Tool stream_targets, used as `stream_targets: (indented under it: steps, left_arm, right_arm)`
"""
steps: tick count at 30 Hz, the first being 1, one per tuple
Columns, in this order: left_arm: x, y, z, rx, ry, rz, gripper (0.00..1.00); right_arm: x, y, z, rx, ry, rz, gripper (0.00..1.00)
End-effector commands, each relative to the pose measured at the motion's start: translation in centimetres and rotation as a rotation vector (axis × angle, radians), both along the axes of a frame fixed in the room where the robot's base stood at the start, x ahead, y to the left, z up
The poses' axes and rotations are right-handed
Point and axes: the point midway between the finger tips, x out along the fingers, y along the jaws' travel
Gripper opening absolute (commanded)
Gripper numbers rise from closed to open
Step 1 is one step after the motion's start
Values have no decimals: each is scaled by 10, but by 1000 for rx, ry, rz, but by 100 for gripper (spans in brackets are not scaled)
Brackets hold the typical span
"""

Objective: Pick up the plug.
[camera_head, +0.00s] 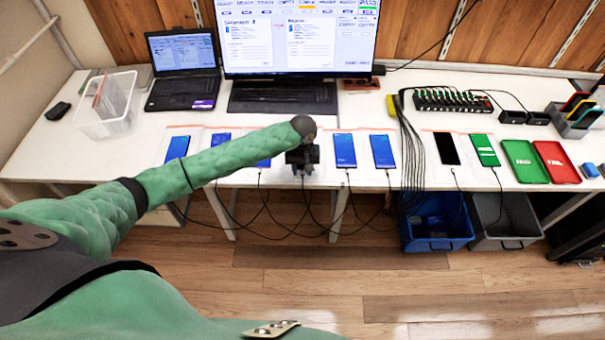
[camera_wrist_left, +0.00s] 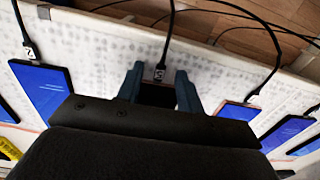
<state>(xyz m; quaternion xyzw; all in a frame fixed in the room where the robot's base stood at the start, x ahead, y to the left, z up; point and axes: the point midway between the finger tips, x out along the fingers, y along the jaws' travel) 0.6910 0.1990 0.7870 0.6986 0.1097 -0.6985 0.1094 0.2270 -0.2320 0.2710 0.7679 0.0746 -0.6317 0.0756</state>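My left gripper (camera_head: 303,170) hangs over the front of the table, in the middle of the row of phones. In the left wrist view its two fingers (camera_wrist_left: 160,92) are apart, with a cable plug (camera_wrist_left: 160,72) between them. The plug is small and dark with a white numbered tag, and its black cable runs off to the top of the picture. Gaps show between the plug and both fingers. A dark phone end (camera_wrist_left: 157,95) lies between the fingers; most of that phone is hidden by my gripper. My right gripper is not in view.
Blue-screened phones (camera_head: 344,150) lie on both sides, several with cables at their front ends. A black-screened phone (camera_head: 446,148), green tray (camera_head: 525,162) and red tray (camera_head: 557,162) lie to the right. A monitor (camera_head: 297,38) and laptop (camera_head: 183,60) stand behind. Cables droop over the front edge.

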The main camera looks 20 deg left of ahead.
Motion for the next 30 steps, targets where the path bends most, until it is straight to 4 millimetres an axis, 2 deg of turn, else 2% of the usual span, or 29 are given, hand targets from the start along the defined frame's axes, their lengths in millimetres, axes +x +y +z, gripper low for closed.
stream_targets:
  steps: [26, 27, 30]
  left_arm:
    - [0, 0, -4, 0, 0, 0, 37]
    - [0, 0, -4, 0, 0, 0, 35]
    - [0, 0, -4, 0, 0, 0, 15]
  right_arm:
    - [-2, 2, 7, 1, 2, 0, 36]
    - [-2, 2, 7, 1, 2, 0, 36]
    - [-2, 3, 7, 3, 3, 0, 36]
